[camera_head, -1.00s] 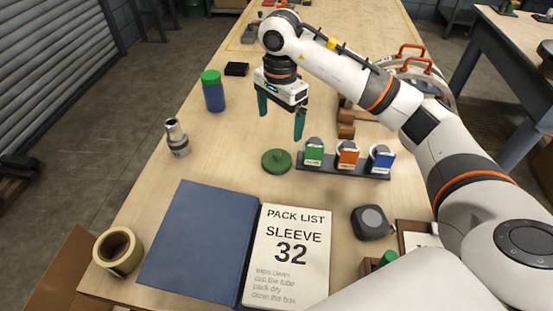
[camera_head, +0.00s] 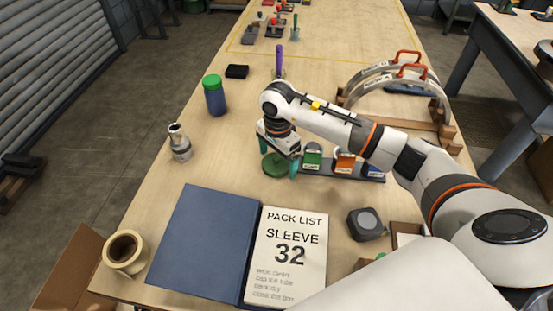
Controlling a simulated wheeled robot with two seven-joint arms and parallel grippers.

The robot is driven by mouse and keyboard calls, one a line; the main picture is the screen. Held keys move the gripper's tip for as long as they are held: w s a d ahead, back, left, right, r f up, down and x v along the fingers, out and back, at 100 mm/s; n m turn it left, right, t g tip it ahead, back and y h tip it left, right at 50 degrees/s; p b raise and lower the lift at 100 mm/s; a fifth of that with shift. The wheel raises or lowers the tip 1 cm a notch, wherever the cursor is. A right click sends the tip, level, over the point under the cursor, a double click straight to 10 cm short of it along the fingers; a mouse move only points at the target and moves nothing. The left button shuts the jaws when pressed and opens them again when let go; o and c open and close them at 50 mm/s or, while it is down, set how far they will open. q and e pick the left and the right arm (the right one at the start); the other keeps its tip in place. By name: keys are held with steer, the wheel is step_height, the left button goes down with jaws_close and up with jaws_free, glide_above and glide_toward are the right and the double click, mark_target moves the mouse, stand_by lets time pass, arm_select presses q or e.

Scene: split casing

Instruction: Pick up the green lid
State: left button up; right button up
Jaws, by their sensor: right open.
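The green lid (camera_head: 274,165) is a round dark green disc lying on the wooden table, in front of the bottle and left of the small rack. My right gripper (camera_head: 278,162) points down over the lid, with its teal fingers open, one toward each side of it. The gripper body hides the lid's far part, and I cannot tell whether the fingers touch it. A blue bottle with a green cap (camera_head: 214,95) stands upright further back left. My left gripper is not in view.
A rack (camera_head: 340,174) of green, orange and blue labelled blocks stands close right of the lid. An open blue binder with a pack list (camera_head: 290,255) lies in front. A metal socket (camera_head: 180,143), tape roll (camera_head: 125,252) and tape measure (camera_head: 366,224) lie around. Curved casing halves (camera_head: 400,72) stand behind right.

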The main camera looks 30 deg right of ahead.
steer(key=c, duration=1)
